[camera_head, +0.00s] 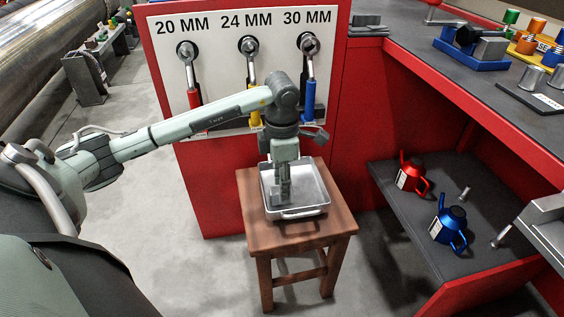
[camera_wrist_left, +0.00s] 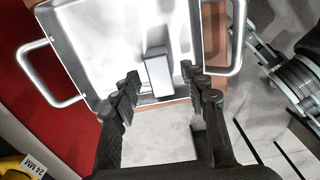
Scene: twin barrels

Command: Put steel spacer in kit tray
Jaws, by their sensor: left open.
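The kit tray (camera_head: 318,206) is a shallow metal tray with handles, on a small wooden stool. It also fills the top of the left wrist view (camera_wrist_left: 95,45). A grey rectangular steel block, seemingly the steel spacer (camera_wrist_left: 158,75), is in the tray near its edge, between my left fingers. My left gripper (camera_head: 284,196) points down into the tray. Its two fingers (camera_wrist_left: 160,78) are open, with a visible gap on each side of the block. In the head view the gripper largely hides the block. My right gripper is not in view.
The wooden stool (camera_head: 258,238) stands by a red cabinet with wrenches on a white panel (camera_head: 222,70). At right is a dark-topped red bench (camera_head: 455,75) with several parts. Its lower shelf holds a red can (camera_head: 411,176) and a blue can (camera_head: 449,225).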

